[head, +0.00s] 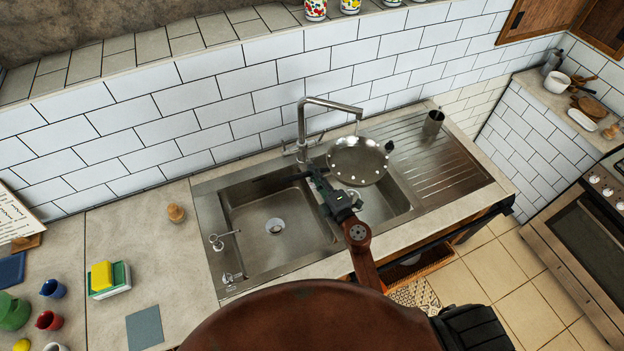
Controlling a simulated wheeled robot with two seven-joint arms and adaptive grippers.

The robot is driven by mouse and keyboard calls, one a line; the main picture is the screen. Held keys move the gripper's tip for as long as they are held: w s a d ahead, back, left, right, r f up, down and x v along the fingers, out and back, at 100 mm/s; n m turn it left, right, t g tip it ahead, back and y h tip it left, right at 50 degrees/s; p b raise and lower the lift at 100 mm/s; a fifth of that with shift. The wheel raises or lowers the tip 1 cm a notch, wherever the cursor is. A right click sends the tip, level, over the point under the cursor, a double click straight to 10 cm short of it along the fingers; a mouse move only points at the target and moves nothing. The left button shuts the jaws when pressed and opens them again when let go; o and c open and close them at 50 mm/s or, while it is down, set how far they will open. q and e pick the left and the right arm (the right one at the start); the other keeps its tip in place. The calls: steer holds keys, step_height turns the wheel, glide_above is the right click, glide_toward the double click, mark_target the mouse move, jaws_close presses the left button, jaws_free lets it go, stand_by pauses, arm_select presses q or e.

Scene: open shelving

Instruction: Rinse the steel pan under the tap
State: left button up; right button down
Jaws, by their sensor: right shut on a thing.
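The steel pan (357,160) is held above the right basin of the sink, near the divider between the basins. Several small pale spots show around its edge. The tap (303,130) stands behind the sink, and its spout (340,105) reaches right, with its end above the pan in the picture. A thin line shows below the spout end; I cannot tell whether it is water. My right gripper (322,183) is shut on the pan at its near left side, and hides the grip point. My left gripper is not in view.
The left basin (250,205) is empty. A metal cup (433,123) stands by the ribbed drainboard (455,165) on the right. A tiled wall rises behind the sink.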

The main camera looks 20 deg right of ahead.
steer(key=w+d+f+b, duration=0.1)
steer(key=w+d+b, duration=0.1)
steer(key=w+d, duration=0.2)
steer(key=shift+w+f, duration=0.15)
steer(key=shift+w, duration=1.3)
steer(key=shift+s+d, duration=0.35)
steer(key=shift+d, duration=0.1)
steer(key=shift+s, duration=0.1)
steer(key=shift+s+a+p, duration=0.35)
steer(key=shift+s+a, duration=0.3)
steer(key=shift+s, duration=0.45)
steer(key=shift+s+a+p, duration=0.35)
steer(key=shift+s+a, duration=0.35)
steer(key=shift+s, duration=0.45)
steer(key=shift+s+a+p, duration=0.35)
steer(key=shift+s+a, duration=0.3)
steer(key=shift+s, duration=0.45)
